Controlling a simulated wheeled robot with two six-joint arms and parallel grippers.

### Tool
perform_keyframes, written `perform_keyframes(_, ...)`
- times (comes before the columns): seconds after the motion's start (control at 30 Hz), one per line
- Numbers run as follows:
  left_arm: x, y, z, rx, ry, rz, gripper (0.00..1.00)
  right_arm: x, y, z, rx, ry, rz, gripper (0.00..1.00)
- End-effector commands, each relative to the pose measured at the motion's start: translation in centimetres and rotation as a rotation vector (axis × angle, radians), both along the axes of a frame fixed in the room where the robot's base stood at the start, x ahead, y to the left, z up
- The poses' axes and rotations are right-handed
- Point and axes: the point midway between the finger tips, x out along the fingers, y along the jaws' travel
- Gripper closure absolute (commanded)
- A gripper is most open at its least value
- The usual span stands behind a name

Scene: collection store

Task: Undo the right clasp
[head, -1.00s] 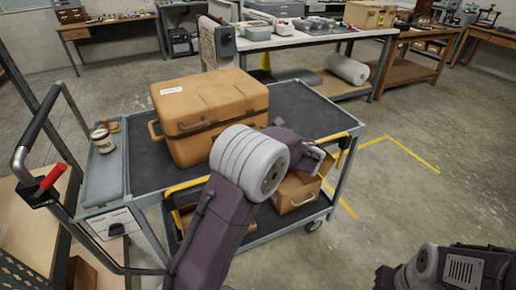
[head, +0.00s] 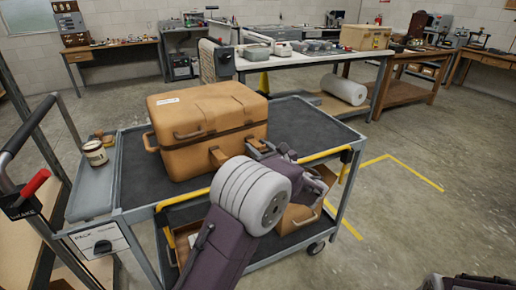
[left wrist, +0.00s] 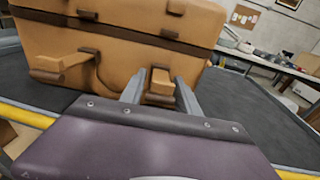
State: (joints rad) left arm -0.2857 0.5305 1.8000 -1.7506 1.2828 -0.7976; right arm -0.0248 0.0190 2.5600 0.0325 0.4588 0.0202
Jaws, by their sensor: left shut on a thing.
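A tan case (head: 202,120) with a dark band under its lid stands shut on the cart. It fills the upper left of the left wrist view (left wrist: 120,32). My left gripper (head: 257,147) is at the case's lower front, near its right end. In the left wrist view its two fingers (left wrist: 160,84) are closed around a small tan and brown clasp (left wrist: 160,88), the right one. Further left a tan piece with dark ends (left wrist: 58,66) juts from the front; in the head view a jutting tan piece (head: 218,156) shows left of the gripper. My right gripper is out of view.
The cart's dark top (head: 305,120) is clear right of the case. A yellow rail (head: 325,154) runs along its near edge, close to my left arm. An open box (head: 297,217) sits on the lower shelf.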

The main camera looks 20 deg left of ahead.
Motion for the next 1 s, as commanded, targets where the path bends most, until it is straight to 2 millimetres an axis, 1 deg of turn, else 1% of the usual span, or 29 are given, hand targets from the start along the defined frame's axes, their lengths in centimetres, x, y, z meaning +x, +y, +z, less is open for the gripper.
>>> perform_keyframes(0.03,0.1,0.0,0.0,0.000,0.001,-0.003,0.54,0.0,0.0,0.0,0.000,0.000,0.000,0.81)
perform_keyframes(0.07,0.1,0.0,0.0,0.000,0.001,-0.003,0.45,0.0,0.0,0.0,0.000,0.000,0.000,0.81)
perform_keyframes(0.1,0.1,0.0,0.0,0.000,0.001,-0.002,0.40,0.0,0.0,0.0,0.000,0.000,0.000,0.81)
perform_keyframes(0.37,0.0,0.0,0.0,-0.001,0.001,0.000,0.40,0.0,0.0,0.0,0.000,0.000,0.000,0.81)
perform_keyframes(0.43,-0.1,-0.3,0.1,-0.001,0.000,-0.002,0.40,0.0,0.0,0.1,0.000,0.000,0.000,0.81)
perform_keyframes(0.57,-1.4,-2.2,0.4,-0.001,0.000,-0.005,0.40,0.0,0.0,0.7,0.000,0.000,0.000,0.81)
perform_keyframes(0.7,-3.2,-4.9,0.6,0.000,0.002,-0.007,0.40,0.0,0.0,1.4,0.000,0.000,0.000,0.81)
perform_keyframes(0.8,-4.3,-6.3,0.7,0.000,0.001,-0.005,0.40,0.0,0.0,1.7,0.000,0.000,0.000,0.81)
perform_keyframes(0.9,-4.9,-7.1,0.6,0.000,0.001,-0.004,0.40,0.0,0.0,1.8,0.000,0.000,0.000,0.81)
perform_keyframes(1.0,-5.2,-7.4,0.6,0.000,0.001,-0.001,0.40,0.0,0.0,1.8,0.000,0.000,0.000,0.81)
